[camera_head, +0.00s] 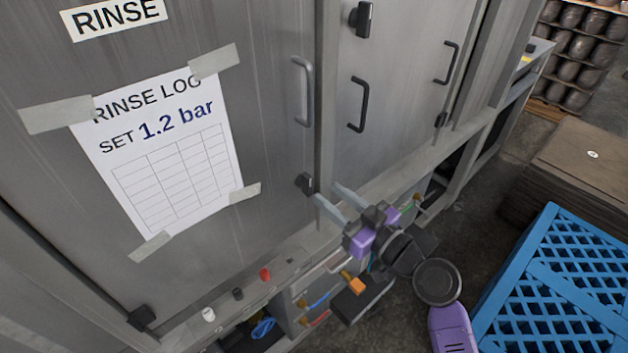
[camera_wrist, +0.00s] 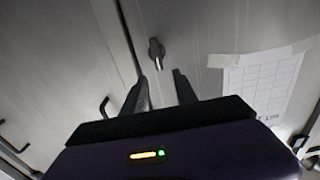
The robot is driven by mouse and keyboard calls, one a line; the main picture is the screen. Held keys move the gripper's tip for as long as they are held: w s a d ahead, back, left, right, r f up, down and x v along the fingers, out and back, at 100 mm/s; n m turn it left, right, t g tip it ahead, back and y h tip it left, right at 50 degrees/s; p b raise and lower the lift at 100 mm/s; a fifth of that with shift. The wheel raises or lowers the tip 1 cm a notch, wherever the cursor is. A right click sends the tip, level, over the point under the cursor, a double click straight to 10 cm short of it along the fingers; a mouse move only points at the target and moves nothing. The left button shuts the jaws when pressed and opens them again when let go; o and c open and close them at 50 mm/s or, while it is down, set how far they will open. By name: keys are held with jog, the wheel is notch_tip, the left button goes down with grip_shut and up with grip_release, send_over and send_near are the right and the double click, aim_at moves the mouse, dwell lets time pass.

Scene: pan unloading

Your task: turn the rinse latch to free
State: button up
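The rinse latch (camera_head: 305,183) is a small dark knob at the lower right edge of the grey door labelled RINSE (camera_head: 270,150). In the wrist view the latch (camera_wrist: 156,52) shows as a dark rounded head with a short lighter lever pointing down the picture. My gripper (camera_head: 340,203) is open, its two grey fingers apart and empty, just right of and below the latch in the head view. In the wrist view the latch stands beyond the fingertips (camera_wrist: 162,77), roughly in line with the gap. I see no clear contact.
A taped rinse log sheet (camera_head: 165,150) reads "SET 1.2 bar". A grey handle (camera_head: 302,92) is above the latch. The neighbouring door has a dark latch (camera_head: 363,18) and black handles. A ledge with small knobs (camera_head: 265,274) runs below. A blue crate (camera_head: 560,285) stands right.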

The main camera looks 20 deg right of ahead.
aim_at(310, 180)
jog(key=p+x, duration=0.1)
jog(key=x, duration=0.5)
jog(key=shift+d, duration=0.1)
jog(key=shift+s, duration=0.1)
jog(key=shift+c, duration=0.2)
grip_shut()
